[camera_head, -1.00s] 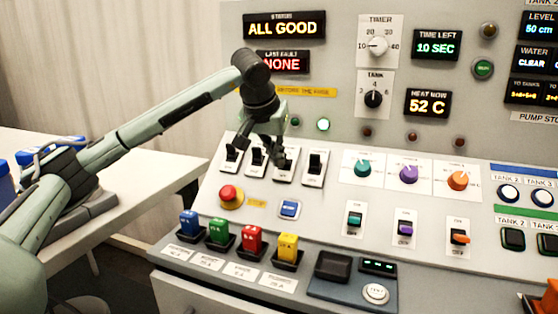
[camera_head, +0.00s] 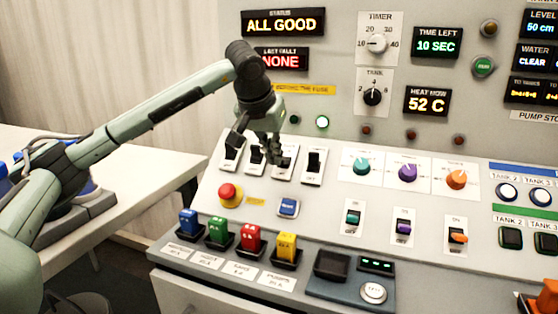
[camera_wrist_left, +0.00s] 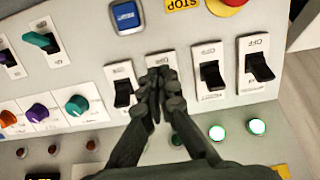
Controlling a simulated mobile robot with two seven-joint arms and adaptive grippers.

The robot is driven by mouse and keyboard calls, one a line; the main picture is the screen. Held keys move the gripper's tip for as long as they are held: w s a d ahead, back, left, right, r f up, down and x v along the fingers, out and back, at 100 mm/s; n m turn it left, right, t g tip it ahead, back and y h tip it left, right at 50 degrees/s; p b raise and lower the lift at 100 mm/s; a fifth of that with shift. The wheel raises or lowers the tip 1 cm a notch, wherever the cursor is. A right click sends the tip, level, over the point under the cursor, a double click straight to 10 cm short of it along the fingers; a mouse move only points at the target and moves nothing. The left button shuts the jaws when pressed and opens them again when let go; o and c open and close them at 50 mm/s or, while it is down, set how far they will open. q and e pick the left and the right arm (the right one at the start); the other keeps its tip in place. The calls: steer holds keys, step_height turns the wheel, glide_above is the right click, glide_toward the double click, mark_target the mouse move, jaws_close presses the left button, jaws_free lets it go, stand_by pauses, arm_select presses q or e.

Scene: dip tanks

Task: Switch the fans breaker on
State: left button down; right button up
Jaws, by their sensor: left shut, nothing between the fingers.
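A row of breakers with black levers and white plates runs across the sloped panel; their names are too small to read, so I cannot tell which is fans. My left gripper (camera_head: 278,162) is shut and empty at the third breaker (camera_head: 284,174) from the left. In the left wrist view, the shut fingertips (camera_wrist_left: 157,78) lie over that breaker's plate (camera_wrist_left: 160,60) and hide its lever; contact is unclear. The rightmost breaker (camera_head: 313,167) is uncovered, and the first breaker (camera_head: 231,155) and second breaker (camera_head: 255,159) stand left of the fingers. My right gripper is not in view.
A red emergency stop (camera_head: 230,193) and blue button (camera_head: 289,207) lie below the breakers. Coloured fuses (camera_head: 251,238) stand lower. One indicator lamp (camera_head: 322,122) glows green; the lamp left of it (camera_head: 293,119) is dim. Free room lies above the right-hand knobs.

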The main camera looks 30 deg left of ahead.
arm_select(q)
steer(key=shift+s+r, duration=0.25)
steer(key=shift+s, duration=0.15)
step_height(320, 180, up, 7)
steer(key=s+p, duration=0.1)
steer(key=s, duration=0.1)
steer(key=shift+d, duration=0.25)
stand_by(0.7)
